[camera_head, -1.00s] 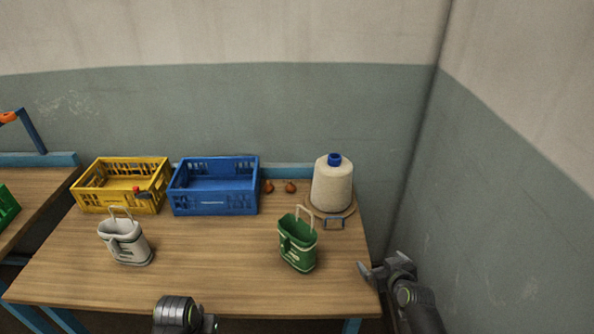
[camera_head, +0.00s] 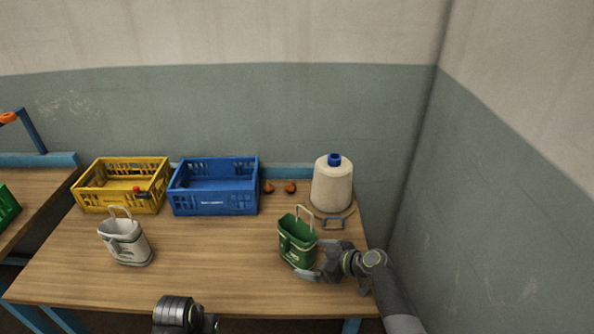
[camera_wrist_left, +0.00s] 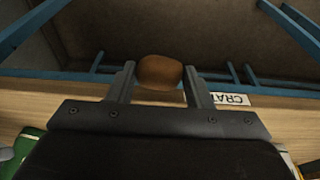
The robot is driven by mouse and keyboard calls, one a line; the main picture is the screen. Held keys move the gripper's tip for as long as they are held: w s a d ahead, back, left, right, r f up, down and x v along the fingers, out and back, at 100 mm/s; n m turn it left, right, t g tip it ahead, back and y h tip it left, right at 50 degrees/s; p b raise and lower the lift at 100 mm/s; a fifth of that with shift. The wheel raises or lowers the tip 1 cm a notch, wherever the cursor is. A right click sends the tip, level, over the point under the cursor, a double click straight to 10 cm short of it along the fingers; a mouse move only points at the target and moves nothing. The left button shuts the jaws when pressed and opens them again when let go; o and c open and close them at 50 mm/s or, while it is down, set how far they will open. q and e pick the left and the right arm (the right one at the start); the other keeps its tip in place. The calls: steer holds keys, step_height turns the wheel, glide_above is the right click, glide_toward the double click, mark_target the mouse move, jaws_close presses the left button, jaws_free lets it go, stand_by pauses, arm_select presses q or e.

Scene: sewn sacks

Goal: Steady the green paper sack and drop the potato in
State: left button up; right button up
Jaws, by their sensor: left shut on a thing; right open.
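The green paper sack (camera_head: 293,240) stands upright and open-topped at the right of the table, with a pale handle. My right gripper (camera_head: 308,259) is open at the sack's right side, its fingers spread around the near right part; I cannot tell whether they touch it. My left gripper (camera_wrist_left: 160,82) is shut on the brown potato (camera_wrist_left: 160,72) in the left wrist view.
A white sack (camera_head: 125,243) stands at the left of the table (camera_head: 215,270). Yellow (camera_head: 122,203) and blue (camera_head: 213,202) crates stand along the back. Two small brown bulbs and a thread cone (camera_head: 331,185) are behind the green sack. The table's middle is clear.

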steer(key=shift+x, duration=3.35)
steer(key=c, duration=1.1)
